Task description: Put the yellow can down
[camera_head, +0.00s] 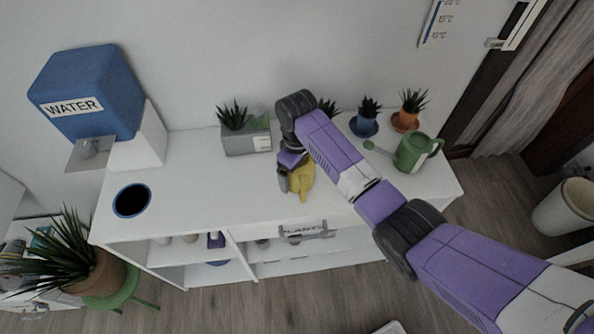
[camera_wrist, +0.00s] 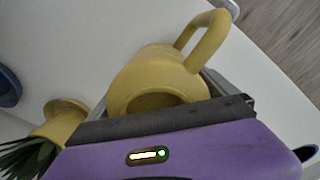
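The yellow can (camera_head: 303,181), a watering can, is at the middle of the white desk top, partly hidden by my gripper (camera_head: 291,178). In the wrist view the yellow can (camera_wrist: 150,75) sits between the grey fingers of my gripper (camera_wrist: 160,98), its open top and looped handle showing. The fingers appear shut on the can's body. The can is at or just above the desk surface; I cannot tell whether it touches.
A blue water dispenser (camera_head: 92,95) and a dark blue round container (camera_head: 132,200) are on the left. A grey planter (camera_head: 246,138) stands behind. Small potted plants (camera_head: 366,122) and a green watering can (camera_head: 413,153) stand at the right. Desk top (camera_head: 205,195) left of the can is clear.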

